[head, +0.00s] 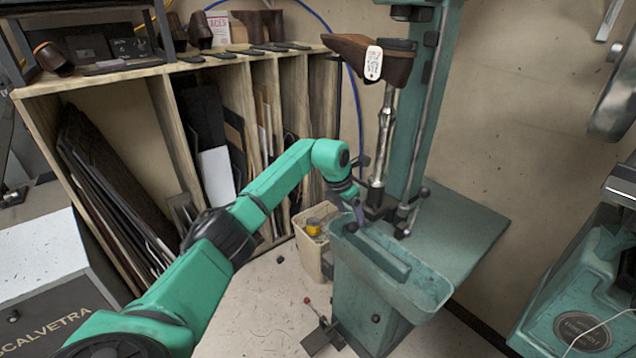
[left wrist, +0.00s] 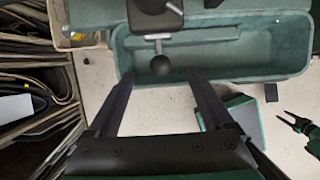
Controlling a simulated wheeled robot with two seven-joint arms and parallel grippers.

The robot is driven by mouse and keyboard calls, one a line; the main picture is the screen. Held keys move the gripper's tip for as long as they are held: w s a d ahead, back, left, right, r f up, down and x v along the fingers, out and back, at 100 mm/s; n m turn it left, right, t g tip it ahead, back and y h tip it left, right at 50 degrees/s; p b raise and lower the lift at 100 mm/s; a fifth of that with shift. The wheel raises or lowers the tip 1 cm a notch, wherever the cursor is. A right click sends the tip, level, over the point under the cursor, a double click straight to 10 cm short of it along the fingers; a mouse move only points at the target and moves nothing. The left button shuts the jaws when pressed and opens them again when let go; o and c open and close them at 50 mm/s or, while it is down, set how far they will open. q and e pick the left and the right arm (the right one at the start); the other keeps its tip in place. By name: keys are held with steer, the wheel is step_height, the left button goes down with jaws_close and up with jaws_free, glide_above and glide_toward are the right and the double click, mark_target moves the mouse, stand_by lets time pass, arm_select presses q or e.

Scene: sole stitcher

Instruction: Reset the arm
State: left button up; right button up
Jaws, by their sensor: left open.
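My left arm, green with black joints, reaches from the lower left of the head view toward the teal sole stitcher (head: 350,300). My left gripper (head: 358,208) is at the near left end of the stitcher's trough (head: 440,297), small and partly hidden there. In the left wrist view its two dark fingers (left wrist: 163,88) are spread apart with nothing held. A black ball knob (left wrist: 161,65) on a short rod appears between and beyond the fingertips; I cannot tell the distance. The green trough (left wrist: 265,72) lies behind it.
A wooden shelf (head: 158,125) with upright sheets stands at the left. A cream bin (head: 313,258) is on the floor beside the stitcher. A brown shoe (head: 350,47) with a tag sits atop the metal post. Another green machine (head: 570,300) stands at the right.

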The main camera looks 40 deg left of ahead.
arm_select(q)
steer(key=shift+p+v, duration=0.3)
steer(key=shift+v, duration=0.55)
arm_select(e)
steer(key=shift+r, duration=0.75)
arm_select(q)
steer(key=shift+w+f, duration=0.1)
